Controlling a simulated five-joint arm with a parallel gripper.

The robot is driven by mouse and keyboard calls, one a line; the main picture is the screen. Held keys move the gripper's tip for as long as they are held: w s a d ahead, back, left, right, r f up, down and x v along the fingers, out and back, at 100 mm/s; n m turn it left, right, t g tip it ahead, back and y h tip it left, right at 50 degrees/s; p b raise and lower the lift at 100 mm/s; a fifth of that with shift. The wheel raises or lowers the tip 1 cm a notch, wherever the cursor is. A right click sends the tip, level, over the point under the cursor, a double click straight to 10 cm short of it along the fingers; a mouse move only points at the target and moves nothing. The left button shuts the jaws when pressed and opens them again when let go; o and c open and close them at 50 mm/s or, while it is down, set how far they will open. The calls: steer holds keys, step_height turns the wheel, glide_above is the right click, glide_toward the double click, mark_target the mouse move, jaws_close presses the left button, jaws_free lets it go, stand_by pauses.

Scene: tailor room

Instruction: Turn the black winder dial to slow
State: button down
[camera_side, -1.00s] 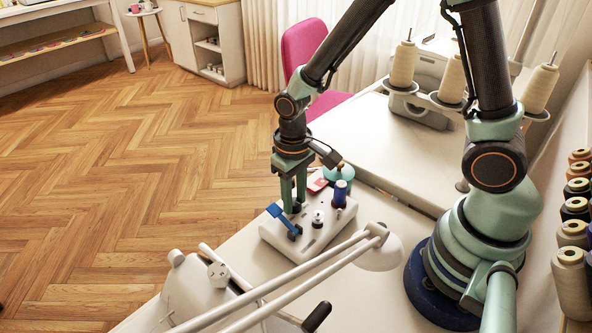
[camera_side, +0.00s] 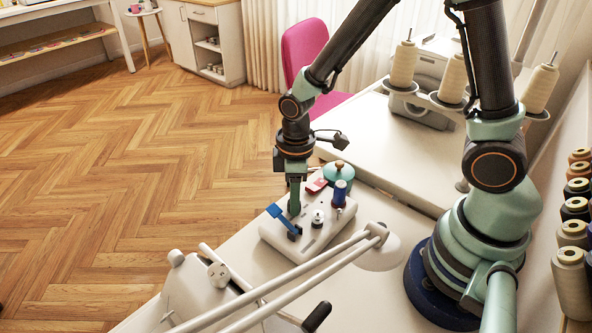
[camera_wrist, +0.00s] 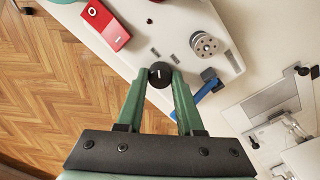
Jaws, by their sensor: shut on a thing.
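The black winder dial (camera_wrist: 160,74) is a small round knob with a white line, on the white bobbin winder (camera_side: 310,238). In the wrist view the line points roughly toward the top of the picture. My gripper (camera_wrist: 159,78) has its two green fingers shut on the dial from both sides. In the side view my gripper (camera_side: 294,211) points straight down at the winder's far-left part and largely hides the dial. Any speed labels beside the dial are too small to read.
A blue lever (camera_side: 281,219) and a metal bobbin (camera_side: 318,218) sit close to my gripper. White lamp arms (camera_side: 300,281) cross in front.

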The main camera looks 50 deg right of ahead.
steer(key=shift+n, duration=0.4)
steer(key=c, duration=0.8)
jaws_free()
steer(key=shift+r, duration=0.15)
step_height(320, 180, up, 12)
steer(key=shift+s+f, duration=0.1)
steer(key=shift+s, duration=0.05)
steer(key=s+d+r+m+t, duration=0.1)
steer(key=d+r+m, duration=0.1)
steer(key=m, duration=0.1)
steer(key=s+d+r+m+t, duration=0.1)
steer(key=d+r+m+t, duration=0.1)
steer(key=r+m, duration=0.1)
steer(key=s+d+r+m+t, duration=0.1)
steer(key=d+r+m+t, duration=0.1)
steer(key=d+r+m, duration=0.1)
steer(key=shift+s+r, duration=0.2)
steer(key=shift+s, duration=0.2)
